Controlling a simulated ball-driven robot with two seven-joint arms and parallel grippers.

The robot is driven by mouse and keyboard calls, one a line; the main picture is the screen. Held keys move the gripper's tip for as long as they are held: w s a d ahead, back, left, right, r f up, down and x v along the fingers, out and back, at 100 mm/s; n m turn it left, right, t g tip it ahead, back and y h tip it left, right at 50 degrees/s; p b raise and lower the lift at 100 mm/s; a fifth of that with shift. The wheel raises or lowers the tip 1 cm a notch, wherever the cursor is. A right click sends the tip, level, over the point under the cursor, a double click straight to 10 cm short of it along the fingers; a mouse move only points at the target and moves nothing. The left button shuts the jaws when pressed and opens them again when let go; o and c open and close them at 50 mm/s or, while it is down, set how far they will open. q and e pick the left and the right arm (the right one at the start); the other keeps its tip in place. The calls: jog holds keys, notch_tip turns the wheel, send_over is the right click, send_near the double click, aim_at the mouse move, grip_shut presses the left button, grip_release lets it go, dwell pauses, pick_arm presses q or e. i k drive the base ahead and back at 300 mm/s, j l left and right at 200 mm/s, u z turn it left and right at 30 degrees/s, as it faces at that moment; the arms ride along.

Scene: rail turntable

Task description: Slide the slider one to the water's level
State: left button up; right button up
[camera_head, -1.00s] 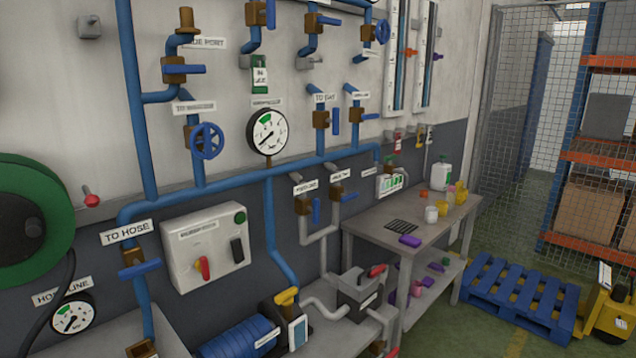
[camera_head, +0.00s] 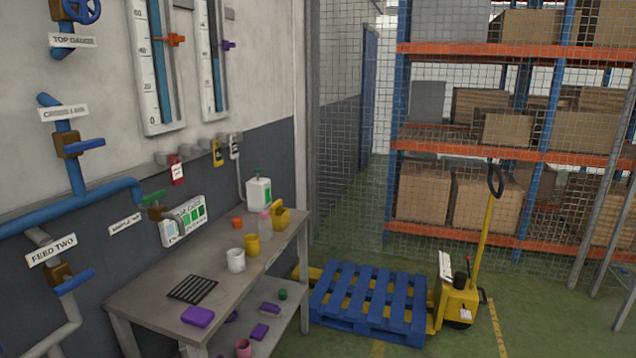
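Two tall white level gauges are on the wall at the upper left, both cut off by the top edge. The left gauge (camera_head: 143,75) has a printed scale, a blue column and an orange slider (camera_head: 176,39) on its right side. Its blue column runs up past the orange slider to the frame's top edge. The right gauge (camera_head: 206,85) has a narrower-looking column and a purple slider (camera_head: 228,45) on its right side. Its water level is too small to tell surely. No label shows which slider is one. Neither of my grippers is in view.
A grey workbench (camera_head: 150,297) stands below the gauges, with cups, a white jug (camera_head: 259,193) and a purple block (camera_head: 198,316) on it. Blue pipes and valves are at the left. A blue pallet (camera_head: 365,300) on a yellow pallet truck (camera_head: 458,302) stands right of the bench.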

aim_at(174, 38)
jog(key=i+l, duration=0.15)
jog(key=i, duration=1.15)
